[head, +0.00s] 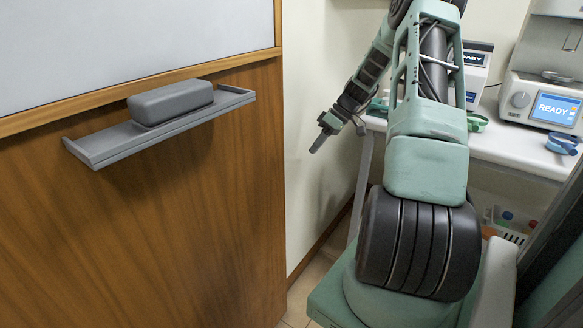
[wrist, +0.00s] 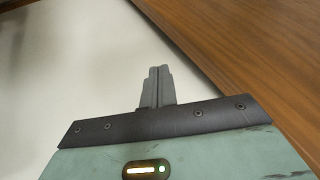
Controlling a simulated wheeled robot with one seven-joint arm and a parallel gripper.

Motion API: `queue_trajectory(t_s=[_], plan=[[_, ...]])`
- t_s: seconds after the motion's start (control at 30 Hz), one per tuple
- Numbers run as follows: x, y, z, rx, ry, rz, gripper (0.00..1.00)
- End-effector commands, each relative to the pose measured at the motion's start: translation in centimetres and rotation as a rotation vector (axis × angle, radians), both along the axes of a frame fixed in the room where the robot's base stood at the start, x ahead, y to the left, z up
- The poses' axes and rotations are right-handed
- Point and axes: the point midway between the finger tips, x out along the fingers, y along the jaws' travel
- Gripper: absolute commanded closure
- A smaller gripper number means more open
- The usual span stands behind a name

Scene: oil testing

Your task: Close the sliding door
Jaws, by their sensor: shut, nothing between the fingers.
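A large brown wooden panel (head: 215,190) fills the left of the head view, with a white board on its upper part. It may be the sliding door, but I cannot tell for sure. Its right edge stands upright in front of a cream wall. My gripper (head: 317,146) is to the right of this edge, pointing down and left, apart from the panel in the picture. In the wrist view my gripper (wrist: 158,72) has its fingers together and empty. A pale surface lies ahead and left, and a brown wooden surface (wrist: 270,55) lies to the right.
A grey tray (head: 95,150) with a grey block (head: 170,102) juts from the panel. A white counter (head: 515,150) at the right holds a device reading READY (head: 545,100) and other equipment. A narrow strip of floor (head: 303,290) shows between the panel and my base.

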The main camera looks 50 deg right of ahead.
Motion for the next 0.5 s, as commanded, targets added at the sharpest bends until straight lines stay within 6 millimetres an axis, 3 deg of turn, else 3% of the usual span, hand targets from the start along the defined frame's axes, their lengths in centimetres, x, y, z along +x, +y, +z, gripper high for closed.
queue_trajectory(t_s=[0.17, 0.5], plan=[[0.7, 1.1, -1.6, 0.003, 0.000, 0.001, 1.00], [3.0, 4.6, -7.2, 0.003, 0.003, 0.003, 1.00]])
